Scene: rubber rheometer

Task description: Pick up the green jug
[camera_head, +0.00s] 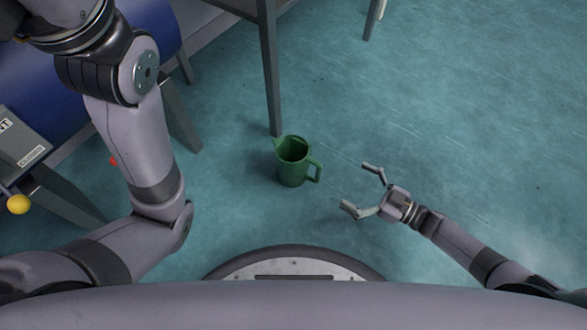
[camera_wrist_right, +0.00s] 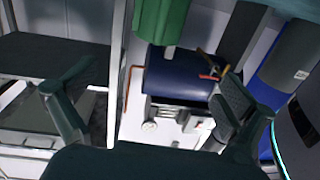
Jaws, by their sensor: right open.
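The green jug (camera_head: 292,165) stands upright on the teal floor in the middle of the head view, its handle towards the right and its spout towards the upper left. My right gripper (camera_head: 358,188) is to the right of the jug, open and empty, with its fingers pointing left towards the handle and a gap between them. In the right wrist view the green jug (camera_wrist_right: 162,22) shows only in part at the top edge, beyond the open fingers of my right gripper (camera_wrist_right: 148,85). My left arm is in the head view, but its gripper is outside the frame.
A grey table leg (camera_head: 270,75) comes down to the floor just behind the jug. A blue cylindrical object (camera_head: 45,85) and a grey box (camera_head: 20,145) are at the left, with a yellow ball (camera_head: 18,204) below. The floor at the right is clear.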

